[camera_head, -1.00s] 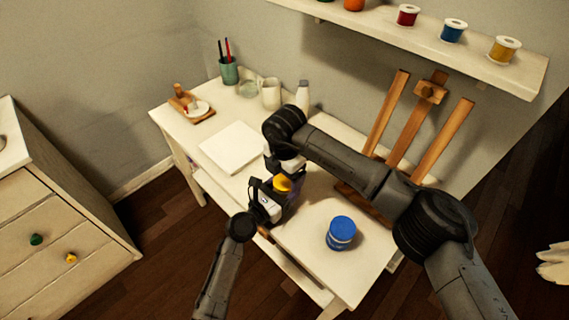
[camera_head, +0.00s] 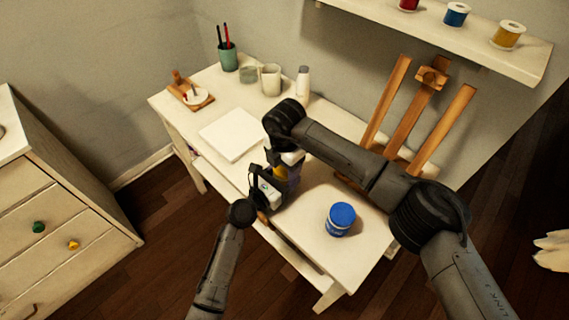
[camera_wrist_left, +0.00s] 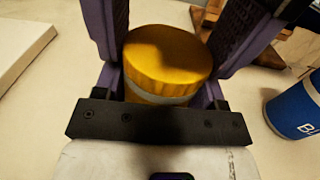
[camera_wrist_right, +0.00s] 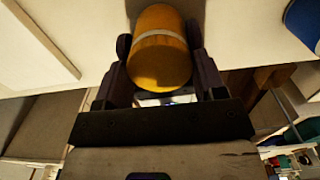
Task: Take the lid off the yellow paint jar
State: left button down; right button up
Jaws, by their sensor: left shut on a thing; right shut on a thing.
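The yellow paint jar shows in the left wrist view with its ridged yellow lid (camera_wrist_left: 166,55) on top and a pale band below. My left gripper (camera_head: 270,187) is shut around the jar from its near side, over the desk. My right gripper (camera_head: 287,163) reaches in from the right and is shut at the lid end. In the right wrist view the lid (camera_wrist_right: 160,65) lies between its fingers, with a pale band and the yellow jar body (camera_wrist_right: 158,18) beyond. The lid sits against the jar; I see no clear gap. In the head view the grippers hide most of the jar.
A blue-lidded jar (camera_head: 341,219) stands on the desk (camera_head: 300,240) to the right. A white pad (camera_head: 232,134) lies to the left. A brush cup (camera_head: 228,57), mugs and a white bottle (camera_head: 303,82) stand at the back. A wooden easel (camera_head: 412,115) is behind my right arm.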

jog(key=shift+c, duration=1.1)
jog(key=n, duration=0.6)
jog(key=shift+n, duration=0.3)
jog(key=o, duration=1)
jog(key=shift+a+r, duration=0.1)
jog(key=shift+r, duration=0.05)
